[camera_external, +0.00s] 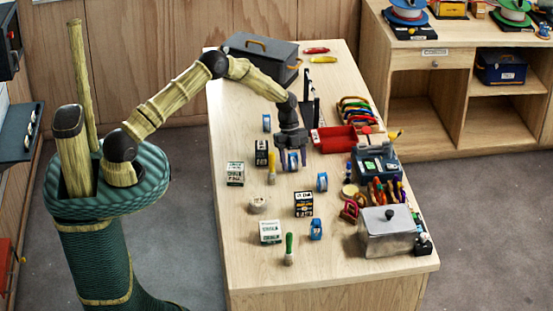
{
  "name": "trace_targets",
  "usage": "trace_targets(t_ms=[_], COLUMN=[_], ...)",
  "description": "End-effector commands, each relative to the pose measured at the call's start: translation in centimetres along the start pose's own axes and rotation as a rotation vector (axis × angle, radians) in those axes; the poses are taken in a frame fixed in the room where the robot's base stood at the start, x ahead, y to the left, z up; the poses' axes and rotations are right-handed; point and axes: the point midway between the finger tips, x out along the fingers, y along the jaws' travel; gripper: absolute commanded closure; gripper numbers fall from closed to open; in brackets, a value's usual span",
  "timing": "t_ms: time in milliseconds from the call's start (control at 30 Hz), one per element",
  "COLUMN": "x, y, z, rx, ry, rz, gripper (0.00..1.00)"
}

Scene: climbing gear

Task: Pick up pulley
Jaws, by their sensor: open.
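My gripper (292,158) points down over the middle of the wooden workbench (245,220). It is open, low over the bench top. A blue round item (293,162) is right at its fingertips, partly hidden by them; I cannot tell whether they touch it. No item is clearly recognisable as the pulley at this size. Similar blue round items stand nearby: one (267,122) up and to the left, one (322,181) to the lower right, and one (316,229) closer to the front. A small red item (350,209) lies by the metal box.
Small boxes (304,204), a yellow brush (271,168) and a green-handled brush (289,248) stand around the gripper. A red tray (335,139), a dark bin (376,166) and a metal box (387,232) line the right side. A dark toolbox (259,57) is at the back.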

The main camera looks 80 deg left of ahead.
Motion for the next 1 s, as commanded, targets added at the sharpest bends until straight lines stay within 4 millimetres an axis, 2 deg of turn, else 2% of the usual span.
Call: trace_targets(t_ms=[500, 567, 767, 800, 1000], x=[0.14, 0.13, 0.13, 0.13, 0.09], y=[-0.02, -0.02, -0.02, -0.02, -0.03], z=[0.02, 0.02, 0.02, 0.02, 0.00], rx=[0.000, 0.000, 0.000, 0.000, 0.000], ry=[0.000, 0.000, 0.000, 0.000, 0.000], rz=[-0.001, -0.001, -0.001, -0.001, -0.001], gripper=[0.46, 0.54, 0.94, 0.96, 0.96])
